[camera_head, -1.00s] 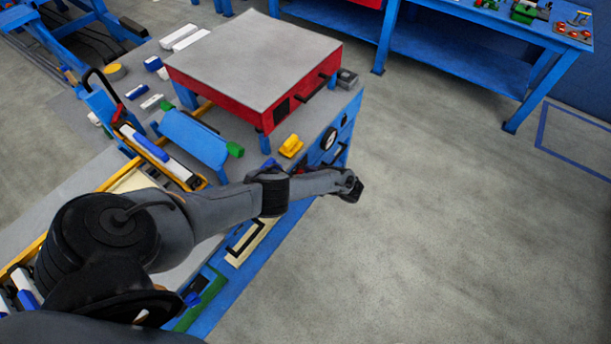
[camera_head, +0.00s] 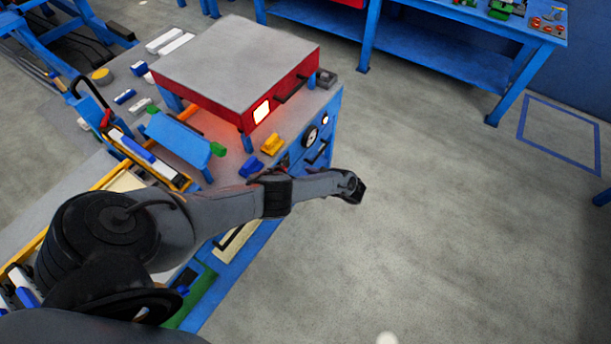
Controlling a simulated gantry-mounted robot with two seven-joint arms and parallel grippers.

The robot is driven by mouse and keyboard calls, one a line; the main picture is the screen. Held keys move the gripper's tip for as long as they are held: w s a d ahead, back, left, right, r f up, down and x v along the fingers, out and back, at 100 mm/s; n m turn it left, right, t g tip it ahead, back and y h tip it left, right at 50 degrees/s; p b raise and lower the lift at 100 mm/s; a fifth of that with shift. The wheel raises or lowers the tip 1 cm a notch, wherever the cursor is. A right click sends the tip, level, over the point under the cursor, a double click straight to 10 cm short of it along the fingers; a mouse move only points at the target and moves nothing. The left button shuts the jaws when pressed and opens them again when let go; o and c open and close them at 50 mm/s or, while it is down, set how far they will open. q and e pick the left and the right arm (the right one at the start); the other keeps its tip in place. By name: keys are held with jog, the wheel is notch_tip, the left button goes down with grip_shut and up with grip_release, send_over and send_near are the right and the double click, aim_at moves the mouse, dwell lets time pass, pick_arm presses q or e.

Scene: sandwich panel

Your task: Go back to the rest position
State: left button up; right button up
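My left arm reaches across the picture from the lower left. Its gripper (camera_head: 357,188) hangs over the bare floor, just right of the blue workbench (camera_head: 231,291). No object shows in it, but its fingers are too small and dark to tell open from shut. My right gripper is not in view.
A red box with a grey top (camera_head: 237,62) stands on the bench; its small window (camera_head: 261,111) glows, with orange light beneath. A yellow block (camera_head: 272,145) sits near the bench edge. A blue table (camera_head: 430,53) stands at the back. The floor (camera_head: 440,200) at right is clear.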

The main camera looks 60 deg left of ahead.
pick_arm(q)
jog(key=shift+v, duration=0.8)
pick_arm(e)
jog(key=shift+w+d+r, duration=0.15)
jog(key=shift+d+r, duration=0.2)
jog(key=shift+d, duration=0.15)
pick_arm(q)
jog(key=shift+s+a, duration=0.1)
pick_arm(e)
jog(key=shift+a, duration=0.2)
